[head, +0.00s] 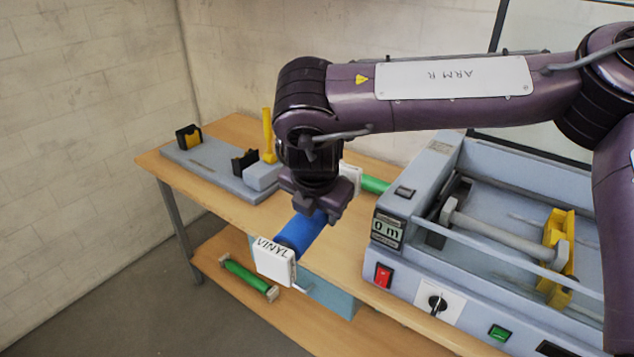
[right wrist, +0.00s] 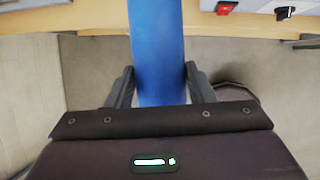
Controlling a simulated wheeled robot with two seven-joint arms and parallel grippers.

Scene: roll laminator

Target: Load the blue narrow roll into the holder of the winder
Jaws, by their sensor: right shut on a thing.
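The blue roll (head: 300,236) has a white square end plate (head: 273,262) marked VINYL and is over the table's front edge. My right gripper (head: 316,207) is shut on the blue roll from above. In the right wrist view, the blue roll (right wrist: 157,55) passes between the two fingers (right wrist: 158,84). Its far end is hidden behind my gripper in the head view. A grey base (head: 215,170) at the table's left end, apparently the winder, has two black holder brackets (head: 245,162) and a yellow upright lever (head: 268,135). Its holder looks empty. My left gripper is not in view.
The grey laminator (head: 445,205) stands on the right of the wooden table (head: 160,163). A green roll (head: 375,185) lies behind my gripper, and another green roll (head: 248,277) lies on the lower shelf. A teal box (head: 325,293) is below the tabletop.

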